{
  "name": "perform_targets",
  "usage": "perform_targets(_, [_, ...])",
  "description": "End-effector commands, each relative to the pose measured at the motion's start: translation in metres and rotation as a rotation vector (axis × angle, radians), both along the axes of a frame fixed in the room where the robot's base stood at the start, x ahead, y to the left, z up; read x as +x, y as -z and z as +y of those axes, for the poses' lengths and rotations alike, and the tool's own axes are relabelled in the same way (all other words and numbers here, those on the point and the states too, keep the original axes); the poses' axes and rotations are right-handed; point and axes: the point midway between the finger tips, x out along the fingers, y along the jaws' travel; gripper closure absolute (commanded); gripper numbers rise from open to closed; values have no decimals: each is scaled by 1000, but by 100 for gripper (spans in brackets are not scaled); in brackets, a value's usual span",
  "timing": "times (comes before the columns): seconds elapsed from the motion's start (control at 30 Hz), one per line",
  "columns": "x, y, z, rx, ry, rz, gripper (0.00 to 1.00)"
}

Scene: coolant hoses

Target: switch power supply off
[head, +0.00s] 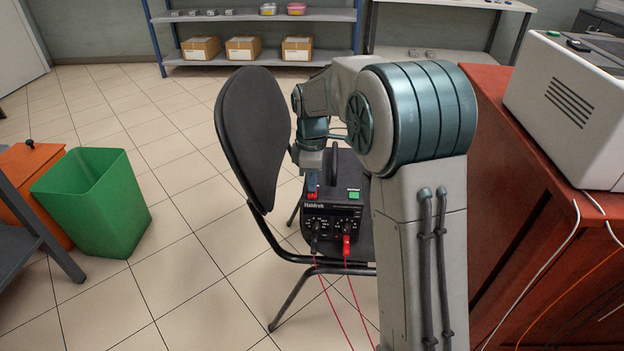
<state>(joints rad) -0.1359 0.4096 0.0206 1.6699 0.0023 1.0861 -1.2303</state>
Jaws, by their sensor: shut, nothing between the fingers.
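The power supply (333,213) is a black box marked "Haldrek", standing on the seat of a black chair. Its top front edge has a red part (313,196) on the left, which looks like a switch, and a green part (354,194) on the right. Black and red plugs sit in its lower front. My gripper (312,186) points down, shut and empty, right at the red part. Its fingertips partly cover that part, so I cannot tell whether they touch it or which way the switch is set.
The chair's backrest (252,135) rises left of my gripper. Red leads (332,305) hang from the power supply's front. A red-brown bench (492,110) bearing a white machine (570,105) stands right. A green bin (95,205) stands left; the floor between bin and chair is clear.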

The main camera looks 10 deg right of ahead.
Motion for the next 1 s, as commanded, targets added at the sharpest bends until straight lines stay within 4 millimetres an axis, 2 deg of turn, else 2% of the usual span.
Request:
perform_targets(0.07, [-4, 0, -3, -6, 3, 21, 100])
perform_targets(0.37, [1, -42, -1, -2, 0, 1, 100])
perform_targets(0.7, [11, -115, -1, 0, -2, -6, 100])
perform_targets(0.83, [13, -131, -2, 0, -1, -5, 100])
perform_targets(1.0, [14, -140, -2, 0, -1, -5, 100])
